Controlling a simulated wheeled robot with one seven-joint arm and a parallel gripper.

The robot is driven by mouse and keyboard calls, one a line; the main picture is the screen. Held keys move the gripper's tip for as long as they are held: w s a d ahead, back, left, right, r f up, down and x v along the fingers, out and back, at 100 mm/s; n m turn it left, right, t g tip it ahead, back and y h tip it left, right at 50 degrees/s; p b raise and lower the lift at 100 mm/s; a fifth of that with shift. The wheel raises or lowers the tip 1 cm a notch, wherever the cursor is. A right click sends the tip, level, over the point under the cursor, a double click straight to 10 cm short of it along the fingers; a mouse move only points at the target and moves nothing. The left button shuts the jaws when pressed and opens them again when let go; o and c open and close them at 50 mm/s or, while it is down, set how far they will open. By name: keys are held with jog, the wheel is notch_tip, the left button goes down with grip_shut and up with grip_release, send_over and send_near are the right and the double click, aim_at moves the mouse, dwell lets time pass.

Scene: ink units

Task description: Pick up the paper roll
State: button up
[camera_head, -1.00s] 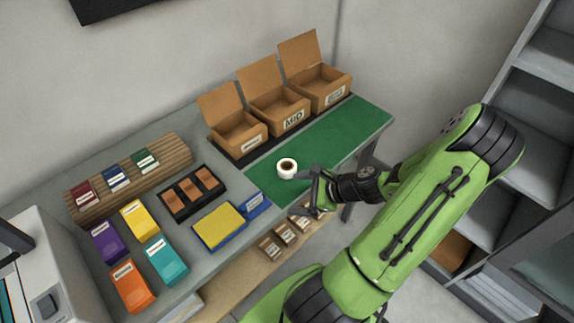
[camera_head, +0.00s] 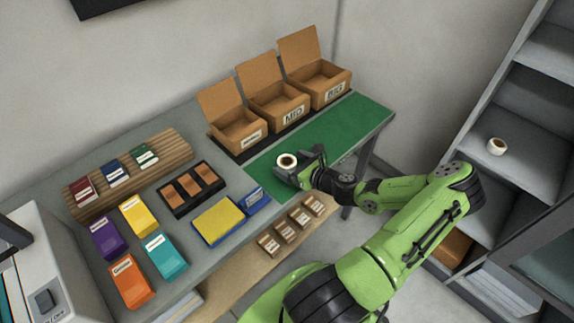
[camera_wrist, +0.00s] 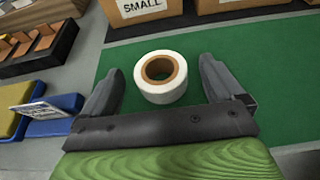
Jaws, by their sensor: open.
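The paper roll (camera_head: 287,161) is a small white roll with a brown core. It stands on end on the green mat (camera_head: 345,127) in the head view. In the wrist view the roll (camera_wrist: 160,78) sits ahead of and between the two fingers, with a gap to each side. My gripper (camera_head: 298,168) is open and empty, at the roll's right side in the head view. In the wrist view both dark fingers of my gripper (camera_wrist: 160,85) are spread apart, low near the mat. Whether a finger touches the roll cannot be told in the head view.
Open cardboard boxes (camera_head: 236,131) labelled by size stand behind the mat. A blue and yellow pad (camera_head: 220,222) and a black tray (camera_head: 193,191) lie to the left. Another small roll (camera_head: 496,146) sits on the right-hand shelf. The mat's right part is clear.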

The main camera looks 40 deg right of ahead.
jog(key=x, duration=0.2)
jog(key=shift+w+f, duration=0.1)
jog(key=shift+w, duration=0.15)
jog(key=c, duration=1)
